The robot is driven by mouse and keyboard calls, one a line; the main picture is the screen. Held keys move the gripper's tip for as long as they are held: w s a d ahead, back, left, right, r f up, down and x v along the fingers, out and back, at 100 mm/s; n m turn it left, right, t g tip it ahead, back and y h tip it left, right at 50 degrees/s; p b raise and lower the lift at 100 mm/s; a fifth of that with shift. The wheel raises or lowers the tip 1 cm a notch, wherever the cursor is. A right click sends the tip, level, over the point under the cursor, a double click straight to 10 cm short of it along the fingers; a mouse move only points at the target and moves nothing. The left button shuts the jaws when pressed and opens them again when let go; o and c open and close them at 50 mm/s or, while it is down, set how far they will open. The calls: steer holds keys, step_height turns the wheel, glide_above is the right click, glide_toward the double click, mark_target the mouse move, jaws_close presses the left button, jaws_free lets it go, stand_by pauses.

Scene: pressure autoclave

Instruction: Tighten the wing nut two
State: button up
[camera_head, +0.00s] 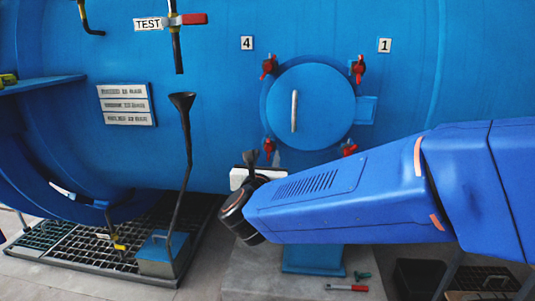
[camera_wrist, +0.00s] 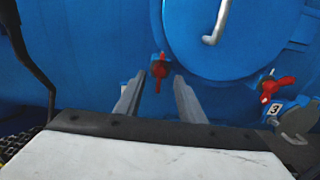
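The round blue hatch (camera_head: 310,103) has a pale handle and four red wing nuts around its rim. The lower-left red wing nut (camera_head: 268,148) also shows in the wrist view (camera_wrist: 159,70), hanging with its wing pointing down. No label 2 is visible. My gripper (camera_wrist: 160,78) is open, with its two grey fingers apart and pointing at this nut. The nut shows between the fingertips; I cannot tell whether it is within their reach. In the head view my gripper (camera_head: 262,160) is just below the nut, partly hidden by my arm.
The lower-right wing nut (camera_wrist: 277,86) has a label 3 (camera_wrist: 275,109) below it. Labels 4 (camera_head: 247,43) and 1 (camera_head: 384,45) mark the upper nuts. A black funnel pipe (camera_head: 185,150) stands left of my gripper.

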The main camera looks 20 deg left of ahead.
steer(key=v, duration=1.3)
steer(key=shift+s, duration=0.3)
steer(key=w+d+r+n+g+y, duration=0.2)
steer(key=w+d+n+y, duration=0.1)
steer(key=w+d+n, duration=0.6)
steer(key=d+f+n+g, duration=0.2)
steer(key=d+n+g, duration=0.1)
steer(key=d+n, duration=0.75)
steer(key=s+d+f+n+g+h, duration=0.2)
steer(key=s+d+f+n, duration=0.2)
steer(key=s+d, duration=0.3)
steer(key=s+d+f+n+g+h, duration=0.3)
steer(key=s+d+f+n, duration=0.2)
steer(key=d, duration=0.9)
steer(key=s+d+f+n+g+h, duration=0.2)
steer(key=s+d+f+n, duration=0.3)
steer(key=d, duration=0.5)
steer(key=s+f, duration=0.2)
steer(key=s, duration=0.1)
steer(key=shift+s+d+g, duration=0.25)
steer(key=shift+s+g, duration=0.05)
steer(key=shift+s, duration=0.05)
